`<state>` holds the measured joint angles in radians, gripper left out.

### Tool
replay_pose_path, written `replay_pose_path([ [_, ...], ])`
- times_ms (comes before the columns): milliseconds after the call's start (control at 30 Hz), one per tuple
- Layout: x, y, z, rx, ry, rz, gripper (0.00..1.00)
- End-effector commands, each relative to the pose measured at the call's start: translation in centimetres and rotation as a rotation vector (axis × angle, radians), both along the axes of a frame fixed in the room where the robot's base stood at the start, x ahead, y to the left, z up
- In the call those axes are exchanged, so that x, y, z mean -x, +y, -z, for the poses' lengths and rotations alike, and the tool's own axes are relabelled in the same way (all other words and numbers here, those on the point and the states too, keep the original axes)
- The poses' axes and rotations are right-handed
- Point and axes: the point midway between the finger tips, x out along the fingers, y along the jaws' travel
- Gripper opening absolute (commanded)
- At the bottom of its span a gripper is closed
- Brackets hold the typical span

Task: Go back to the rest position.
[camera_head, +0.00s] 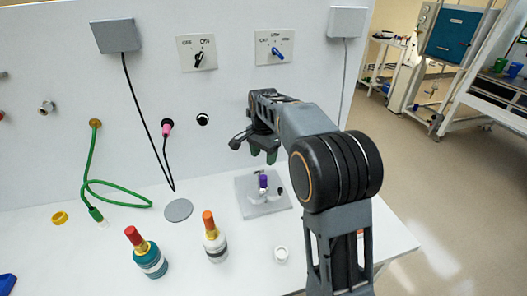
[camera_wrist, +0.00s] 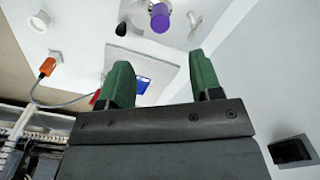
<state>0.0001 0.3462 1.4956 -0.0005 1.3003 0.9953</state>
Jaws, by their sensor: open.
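My gripper (camera_head: 264,147) hangs above the back part of the white worktop, in front of the white wall panel. In the wrist view its two green fingers (camera_wrist: 162,85) stand wide apart with nothing between them. In the head view my arm reaches in from the lower right and bends at a large dark joint. Below the gripper, a grey square plate (camera_head: 250,205) carries a small purple-topped piece (camera_head: 263,181). The purple piece (camera_wrist: 160,20) also shows beyond the fingertips in the wrist view, apart from them.
A teal bottle (camera_head: 150,262) and a white bottle (camera_head: 215,247) stand at the front. A green hose (camera_head: 88,170) and a black cable with a pink plug (camera_head: 166,128) hang from the panel. Two switches (camera_head: 197,53) (camera_head: 275,48) are above. A grey disc (camera_head: 178,209) lies left of the plate.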

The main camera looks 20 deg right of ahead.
Motion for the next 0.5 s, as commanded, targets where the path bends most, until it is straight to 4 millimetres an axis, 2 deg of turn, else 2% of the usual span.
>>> replay_pose_path([
  [200, 0.02, 0.00, -1.30, 0.000, 0.000, 0.000, 0.59],
  [500, 0.01, 0.00, -1.42, 0.000, 0.000, -0.007, 0.59],
])
